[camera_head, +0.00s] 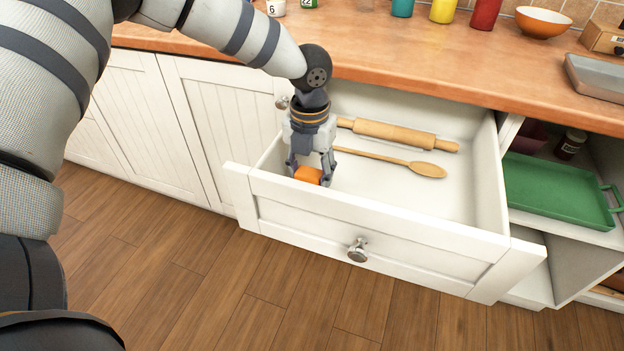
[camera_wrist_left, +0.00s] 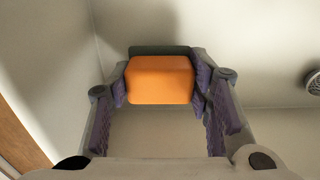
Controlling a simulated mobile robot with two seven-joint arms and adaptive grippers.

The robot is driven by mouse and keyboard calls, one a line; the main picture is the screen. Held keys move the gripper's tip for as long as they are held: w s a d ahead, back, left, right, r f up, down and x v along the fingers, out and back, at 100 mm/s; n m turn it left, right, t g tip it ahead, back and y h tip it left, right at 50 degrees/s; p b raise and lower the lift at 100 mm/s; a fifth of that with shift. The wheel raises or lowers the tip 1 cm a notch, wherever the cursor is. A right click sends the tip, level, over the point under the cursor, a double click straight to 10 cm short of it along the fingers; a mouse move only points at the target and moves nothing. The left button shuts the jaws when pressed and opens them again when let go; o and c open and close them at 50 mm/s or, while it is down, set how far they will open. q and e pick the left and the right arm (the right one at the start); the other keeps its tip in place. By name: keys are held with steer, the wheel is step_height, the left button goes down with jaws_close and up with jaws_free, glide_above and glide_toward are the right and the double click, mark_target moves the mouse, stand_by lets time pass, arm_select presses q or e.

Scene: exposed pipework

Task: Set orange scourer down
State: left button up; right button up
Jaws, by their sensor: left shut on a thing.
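The orange scourer (camera_head: 308,175) is between the fingers of my left gripper (camera_head: 311,170), inside the left end of the open drawer (camera_head: 375,219). In the left wrist view the scourer (camera_wrist_left: 160,80) shows as an orange block with a dark green layer on its far side. Both purple-padded fingers of the left gripper (camera_wrist_left: 160,85) press on its sides. The pale drawer floor lies below it; I cannot tell whether the scourer touches it. My right gripper is not in view.
A rolling pin (camera_head: 400,134) and a wooden spoon (camera_head: 400,162) lie in the drawer. The drawer's right and front floor is clear. The wooden counter (camera_head: 420,65) is above and behind. A green tray (camera_head: 555,190) sits on the shelf at right.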

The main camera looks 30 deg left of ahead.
mark_target(311, 171)
arm_select(q)
steer(key=shift+d+f, duration=0.15)
steer(key=shift+f, duration=0.8)
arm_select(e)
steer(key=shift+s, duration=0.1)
arm_select(q)
steer(key=shift+f, duration=0.1)
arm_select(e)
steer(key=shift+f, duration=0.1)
arm_select(q)
steer(key=o, duration=1.1)
step_height(311, 171, up, 12)
steer(key=shift+r+p, duration=0.15)
steer(key=shift+p, duration=0.3)
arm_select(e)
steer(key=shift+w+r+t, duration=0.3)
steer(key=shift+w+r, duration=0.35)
